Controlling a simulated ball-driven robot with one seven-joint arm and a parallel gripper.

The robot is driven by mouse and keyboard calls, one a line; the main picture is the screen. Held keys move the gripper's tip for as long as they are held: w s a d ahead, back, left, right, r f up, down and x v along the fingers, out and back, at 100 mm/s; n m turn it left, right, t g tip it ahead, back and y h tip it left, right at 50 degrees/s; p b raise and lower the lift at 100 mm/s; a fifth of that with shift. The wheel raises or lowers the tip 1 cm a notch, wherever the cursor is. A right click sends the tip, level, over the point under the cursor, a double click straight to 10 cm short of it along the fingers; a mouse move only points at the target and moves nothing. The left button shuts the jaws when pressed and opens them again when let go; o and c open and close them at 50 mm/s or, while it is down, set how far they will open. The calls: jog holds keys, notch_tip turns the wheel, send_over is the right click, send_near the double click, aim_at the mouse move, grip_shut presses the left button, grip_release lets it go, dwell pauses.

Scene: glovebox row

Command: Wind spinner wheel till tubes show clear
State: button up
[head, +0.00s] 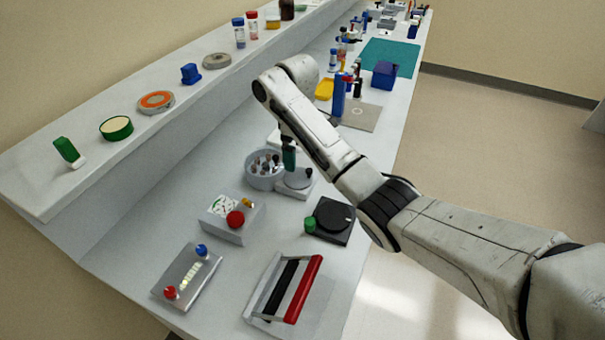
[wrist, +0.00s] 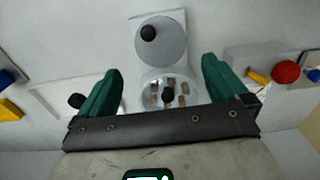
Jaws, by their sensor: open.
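The spinner stands on the bench below my gripper. Its round grey bowl (head: 262,182) holds several small tubes, and the bowl also shows in the wrist view (wrist: 141,99). The tubes (wrist: 183,88) look brownish, partly shaded; their contents are too small to judge. Beside the bowl is the flat grey wheel (wrist: 165,55) with a black knob (wrist: 148,33) near its rim; the wheel also shows in the head view (head: 297,183). My gripper (wrist: 162,66) is open and empty, its green fingers either side of the spinner in the wrist view. In the head view, my gripper (head: 289,157) partly hides the spinner.
A grey box with a red button (head: 235,218), a black dial unit (head: 333,221) with a green knob, and a red-and-black handled frame (head: 302,290) stand nearer. A blue bottle (head: 338,96) stands beyond my arm. A raised shelf (head: 75,195) runs along the left.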

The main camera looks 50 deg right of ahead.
aim_at(298, 177)
notch_tip(298, 177, down, 8)
jog(key=shift+f+p, duration=0.1)
jog(key=shift+p, duration=0.45)
jog(key=shift+c, duration=0.4)
jog(key=c, duration=0.7)
jog(key=shift+o, duration=0.2)
jog(key=shift+a+r+m+p, duration=0.1)
jog(key=shift+r+m+p, duration=0.1)
jog(key=shift+m+p, duration=0.4)
jog(key=shift+f+m+p, duration=0.15)
jog(key=shift+m+p, duration=0.15)
jog(key=shift+m, duration=0.7)
jog(key=o, duration=0.7)
jog(key=shift+o, duration=0.2)
